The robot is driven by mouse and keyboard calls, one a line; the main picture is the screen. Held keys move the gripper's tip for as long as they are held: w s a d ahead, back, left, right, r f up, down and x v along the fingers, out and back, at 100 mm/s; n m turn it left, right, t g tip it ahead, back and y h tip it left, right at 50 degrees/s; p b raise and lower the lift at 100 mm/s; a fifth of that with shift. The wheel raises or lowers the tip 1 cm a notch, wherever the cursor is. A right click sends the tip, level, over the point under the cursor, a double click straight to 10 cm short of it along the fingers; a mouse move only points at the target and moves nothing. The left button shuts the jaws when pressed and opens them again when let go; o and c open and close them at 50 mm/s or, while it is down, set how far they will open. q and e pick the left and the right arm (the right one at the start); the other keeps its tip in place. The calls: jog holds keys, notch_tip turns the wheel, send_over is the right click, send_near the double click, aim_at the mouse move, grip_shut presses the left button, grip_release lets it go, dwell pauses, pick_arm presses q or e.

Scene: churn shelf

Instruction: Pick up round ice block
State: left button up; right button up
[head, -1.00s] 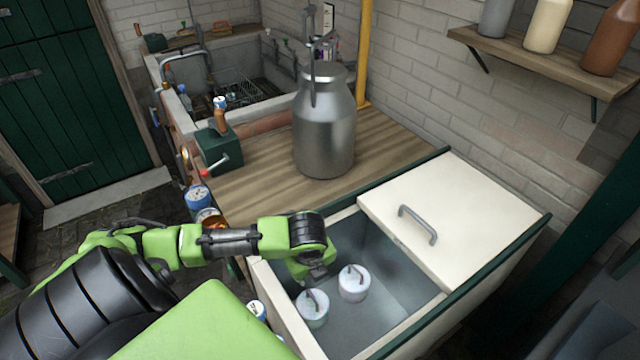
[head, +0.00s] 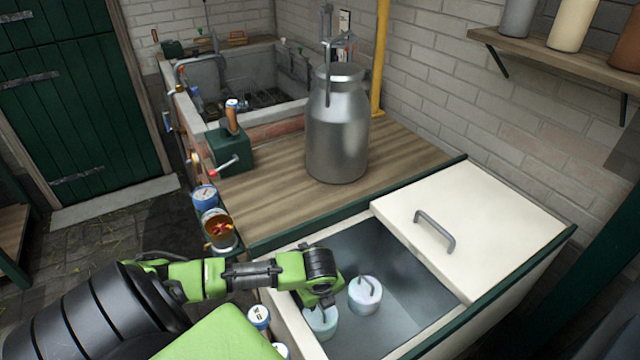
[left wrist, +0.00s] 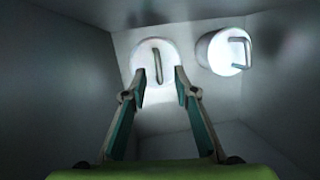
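Two round whitish ice blocks with handles stand inside the open grey chest (head: 400,320). The left block (head: 321,324) is partly covered by my left gripper (head: 324,303); the other block (head: 364,296) stands to its right with its handle in plain view. In the left wrist view, the fingers of my left gripper (left wrist: 159,73) are open, with the upright handle of one block (left wrist: 154,48) between and just beyond the tips. The second block (left wrist: 218,56) is to the right of the fingers. I cannot tell whether the fingers touch anything. My right gripper is not in view.
A cream lid (head: 470,235) with a grey handle covers the right part of the chest. A metal churn (head: 337,130) stands on the wooden counter (head: 270,190) behind. Chest walls (head: 290,325) stand close around the gripper. Several tins (head: 205,198) are along the counter's left side.

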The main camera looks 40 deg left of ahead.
pick_arm(q)
send_over(320, 317)
jog(key=x, duration=0.5)
jog(key=shift+s+d+f, duration=0.3)
jog(key=shift+s+f, duration=0.05)
jog(key=shift+f, duration=0.05)
grip_shut()
jog(key=shift+r, duration=0.15)
